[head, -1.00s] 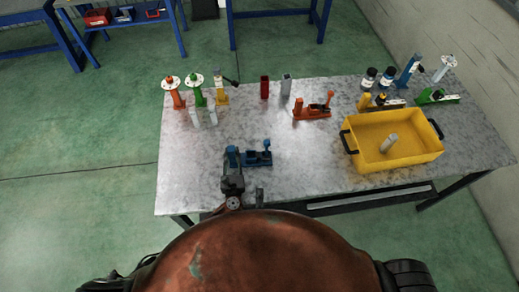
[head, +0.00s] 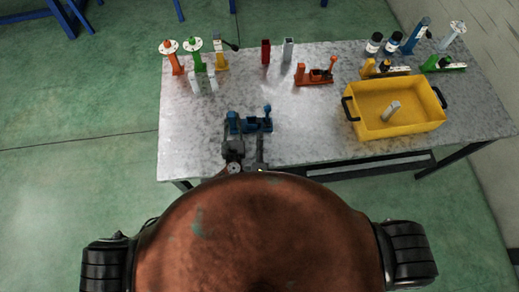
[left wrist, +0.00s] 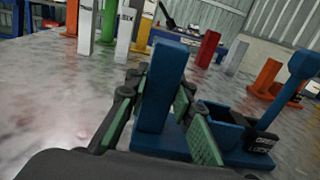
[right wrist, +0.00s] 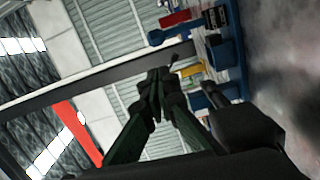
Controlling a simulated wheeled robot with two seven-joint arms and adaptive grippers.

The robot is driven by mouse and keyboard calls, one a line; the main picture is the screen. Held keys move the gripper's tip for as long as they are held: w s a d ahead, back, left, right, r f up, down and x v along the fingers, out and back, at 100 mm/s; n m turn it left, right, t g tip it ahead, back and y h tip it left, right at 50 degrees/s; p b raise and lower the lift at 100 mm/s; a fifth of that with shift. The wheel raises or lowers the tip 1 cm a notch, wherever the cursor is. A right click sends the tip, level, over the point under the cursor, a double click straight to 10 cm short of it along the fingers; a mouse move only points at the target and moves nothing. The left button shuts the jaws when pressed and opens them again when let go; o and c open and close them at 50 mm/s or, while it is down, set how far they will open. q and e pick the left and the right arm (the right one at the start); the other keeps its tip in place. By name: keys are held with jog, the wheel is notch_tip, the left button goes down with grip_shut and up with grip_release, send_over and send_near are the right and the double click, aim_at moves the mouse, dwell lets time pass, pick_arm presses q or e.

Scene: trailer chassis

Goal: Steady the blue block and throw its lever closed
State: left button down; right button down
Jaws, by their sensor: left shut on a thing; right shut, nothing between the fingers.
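The blue block (head: 250,124) stands near the front edge of the table, with an upright post (left wrist: 157,85) at its left end. Its blue lever (head: 267,111) stands raised at the right end, tilted away from the post in the left wrist view (left wrist: 287,92). My left gripper (head: 233,139) is shut on the post, green pads on either side of it. My right gripper (head: 260,145) is shut and empty, just in front of the block's right part and apart from the lever. Its fingertips show together in the right wrist view (right wrist: 158,82).
An orange lever block (head: 315,77) stands behind to the right, and a yellow bin (head: 400,130) with a grey piece in it further right. Red (head: 266,52) and grey (head: 287,50) posts stand at the back. The table between the blue block and the bin is clear.

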aim_at(267, 115)
jog(key=w, duration=1)
jog(key=shift+w+d, duration=0.2)
jog(key=shift+d, duration=0.25)
jog(key=shift+d, duration=0.1)
